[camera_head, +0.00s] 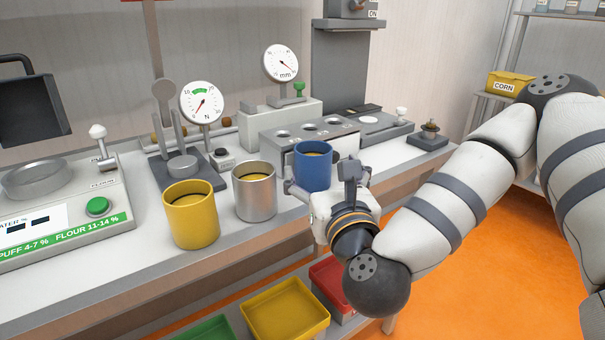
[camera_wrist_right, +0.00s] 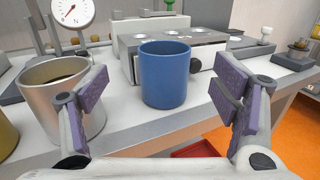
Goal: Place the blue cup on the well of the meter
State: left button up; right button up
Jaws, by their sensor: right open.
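The blue cup (camera_head: 312,168) stands upright on the bench near its front edge, with something yellowish inside. My right gripper (camera_head: 321,187) is at the cup's front side, open. In the right wrist view the blue cup (camera_wrist_right: 165,78) shows between the spread fingers of the right gripper (camera_wrist_right: 160,90), a little beyond them, with a gap on each side. A meter (camera_head: 70,215) with a water display and a green button stands at the far left of the bench. Its round metal well (camera_head: 37,178) is on top and looks empty. My left gripper is not in view.
A steel cup (camera_head: 254,192) and a yellow cup (camera_head: 190,218) stand left of the blue cup. The steel cup (camera_wrist_right: 72,105) is close beside the left finger. Dial gauges (camera_head: 203,102) and a grey block with holes (camera_head: 310,130) stand behind. Coloured bins (camera_head: 285,310) sit below the bench.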

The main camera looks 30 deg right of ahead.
aim_at(310, 142)
jog(key=x, duration=0.9)
jog(key=shift+s+d+p, duration=0.15)
jog(key=shift+d+p, duration=0.15)
jog(key=shift+d, duration=0.05)
jog(key=shift+w+d+f, duration=0.1)
jog(key=shift+w+f, duration=0.05)
jog(key=shift+w, duration=0.35)
jog(key=c, duration=1.4)
